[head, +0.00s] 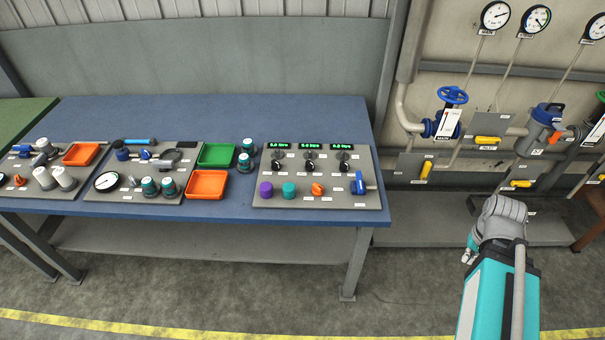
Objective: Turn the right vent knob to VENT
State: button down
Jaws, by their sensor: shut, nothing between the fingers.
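A grey control panel (340,196) lies on the blue table, with three green-lit displays along its back. Below the displays sit a left black knob (278,167), a middle black knob (309,168) and a right black knob (341,169), each with a pale mark. In front are a purple knob (266,189), a teal knob (289,190), an orange knob (318,189) and a blue lever valve (359,183). The labels are too small to read, so I cannot tell which is the right vent knob. My gripper (468,254) is shut and empty, right of the table, apart from the panel.
The blue table (230,110) also holds a green tray (216,155), an orange tray (206,184) and other instrument panels. At right, wall piping carries a blue handwheel (453,96), yellow-handled valves and gauges. Floor between my arm and the table is clear.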

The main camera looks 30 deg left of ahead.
aim_at(316, 190)
jog(key=u, duration=1.2)
